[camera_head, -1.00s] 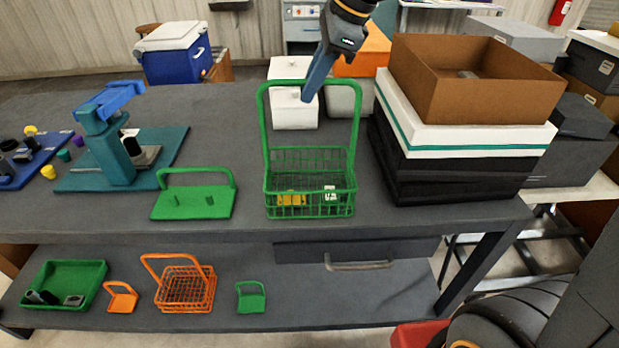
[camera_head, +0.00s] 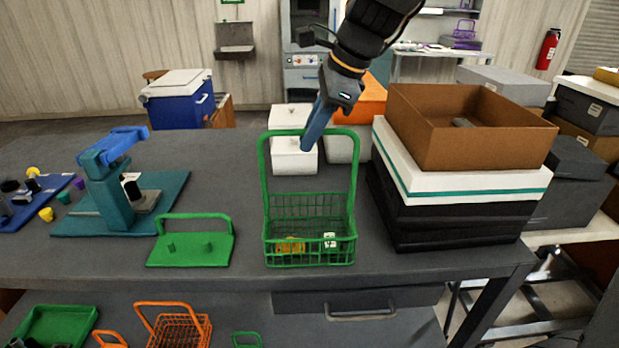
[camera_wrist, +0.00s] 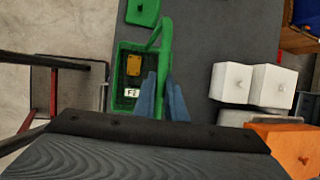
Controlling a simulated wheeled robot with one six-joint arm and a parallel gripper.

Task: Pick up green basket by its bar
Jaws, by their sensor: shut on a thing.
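The green basket (camera_head: 310,240) stands upright on the grey table, with a tall green bar (camera_head: 264,172) arching over it. A yellow piece (camera_head: 291,247) and a small white label (camera_head: 330,240) show in the basket. My gripper (camera_head: 306,146) is at the top of the bar, its blue fingers closed on it. In the wrist view my gripper (camera_wrist: 163,100) has one blue finger on each side of the green bar (camera_wrist: 165,45). The basket (camera_wrist: 118,92) shows below the fingers there. The exact contact on the bar is partly hidden by the fingers.
A brown open box (camera_head: 470,140) on white and black boxes stands close to the basket's right. White boxes (camera_head: 291,160) stand behind it. A green plate with a handle (camera_head: 190,250) lies to the left, beside a teal press (camera_head: 115,200). An orange basket (camera_head: 180,330) is on the lower shelf.

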